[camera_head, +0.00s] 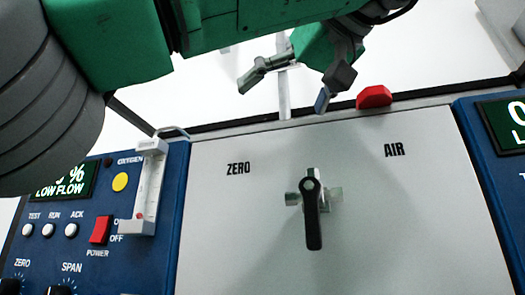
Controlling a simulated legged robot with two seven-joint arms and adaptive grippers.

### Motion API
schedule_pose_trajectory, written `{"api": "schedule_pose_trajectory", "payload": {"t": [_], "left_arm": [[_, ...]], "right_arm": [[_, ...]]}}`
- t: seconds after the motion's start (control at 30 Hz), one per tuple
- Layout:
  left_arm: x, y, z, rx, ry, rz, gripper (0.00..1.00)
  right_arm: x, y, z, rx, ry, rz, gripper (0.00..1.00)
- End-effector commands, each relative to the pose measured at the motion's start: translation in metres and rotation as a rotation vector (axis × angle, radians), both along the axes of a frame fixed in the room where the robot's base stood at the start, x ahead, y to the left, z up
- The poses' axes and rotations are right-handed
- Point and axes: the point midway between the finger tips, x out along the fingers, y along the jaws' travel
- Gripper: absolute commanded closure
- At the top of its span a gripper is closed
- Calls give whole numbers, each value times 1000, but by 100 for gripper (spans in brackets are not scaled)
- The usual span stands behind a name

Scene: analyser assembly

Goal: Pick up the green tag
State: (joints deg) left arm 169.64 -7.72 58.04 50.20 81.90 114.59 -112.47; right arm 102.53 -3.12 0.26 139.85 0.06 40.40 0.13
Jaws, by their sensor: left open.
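My left gripper (284,92) hangs above the top edge of the analyser panel, with its two dark fingers spread apart and nothing clearly between them but a thin pale post behind. A green angular piece (312,46) shows close behind the fingers. It has the same green as my arm, so I cannot tell whether it is the green tag or part of my gripper. No other green tag can be made out; my arm covers much of the top. My right gripper is not in view.
A red piece (374,97) sits on the panel's top edge, right of my gripper. The grey panel (235,215) carries a black-handled valve (312,212) between ZERO and AIR. Blue instrument units (170,200) flank it, the left one with a flow tube (148,190).

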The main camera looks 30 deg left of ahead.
Motion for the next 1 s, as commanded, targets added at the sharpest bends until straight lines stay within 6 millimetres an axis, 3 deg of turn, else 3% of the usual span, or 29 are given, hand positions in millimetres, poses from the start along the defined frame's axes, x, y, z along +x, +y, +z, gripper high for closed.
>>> {"api": "schedule_pose_trajectory", "payload": {"t": [0.17,0.4,0.67,1.0], "left_arm": [[-1,0,3,44,57,11,0],[13,21,1,43,59,9,0],[37,63,-11,39,55,11,0],[49,80,-13,40,56,10,0]], "right_arm": [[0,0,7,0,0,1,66],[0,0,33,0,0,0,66],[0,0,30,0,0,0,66],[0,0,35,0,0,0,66]]}}
